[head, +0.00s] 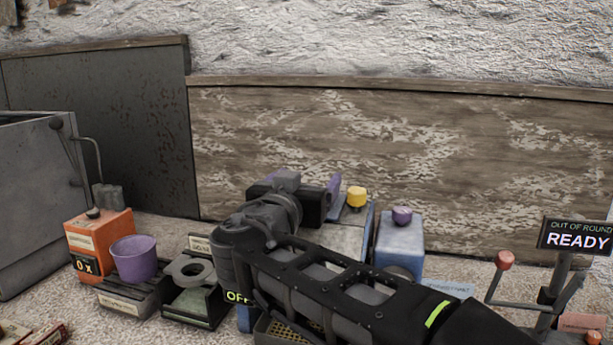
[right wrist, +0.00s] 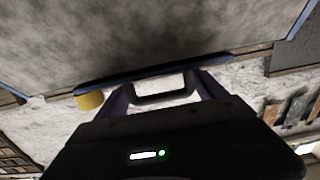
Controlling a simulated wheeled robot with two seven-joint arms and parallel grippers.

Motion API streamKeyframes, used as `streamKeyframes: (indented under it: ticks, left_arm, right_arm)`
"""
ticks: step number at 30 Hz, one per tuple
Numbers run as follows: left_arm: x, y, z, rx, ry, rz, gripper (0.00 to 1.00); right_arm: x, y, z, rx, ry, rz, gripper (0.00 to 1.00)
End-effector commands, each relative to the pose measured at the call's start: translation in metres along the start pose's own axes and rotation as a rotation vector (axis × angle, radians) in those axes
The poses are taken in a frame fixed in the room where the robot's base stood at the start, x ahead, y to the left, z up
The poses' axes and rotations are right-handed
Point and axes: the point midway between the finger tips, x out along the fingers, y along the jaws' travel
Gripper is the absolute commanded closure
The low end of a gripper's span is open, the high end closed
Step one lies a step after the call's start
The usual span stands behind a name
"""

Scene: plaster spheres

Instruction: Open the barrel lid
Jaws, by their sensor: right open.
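My right arm comes in from the lower right of the head view. Its gripper (head: 325,192) is by a blue-grey machine with a yellow knob (head: 356,197) just to the right. In the right wrist view the gripper (right wrist: 165,88) is open. A dark loop like a handle (right wrist: 162,98) shows between its fingers, below a long dark-blue edge (right wrist: 150,72) and a broad grey surface. I cannot tell whether the fingers touch the loop. The barrel and its lid cannot be told apart clearly; my arm hides much of this area. My left gripper is not in view.
A blue box with a purple knob (head: 401,217) stands to the right.

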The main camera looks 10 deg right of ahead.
Motion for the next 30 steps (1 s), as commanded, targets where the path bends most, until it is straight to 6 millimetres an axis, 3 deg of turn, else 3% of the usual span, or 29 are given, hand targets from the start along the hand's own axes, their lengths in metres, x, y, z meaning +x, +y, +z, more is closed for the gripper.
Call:
streamKeyframes:
  ticks: [8,30]
  left_arm:
    - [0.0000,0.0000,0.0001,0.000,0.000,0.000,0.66]
    - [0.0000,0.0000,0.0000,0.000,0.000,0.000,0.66]
  right_arm:
    - [0.0012,-0.0001,0.0003,0.001,0.000,-0.001,0.20]
    - [0.0014,0.0009,0.0005,0.001,-0.001,0.002,0.81]
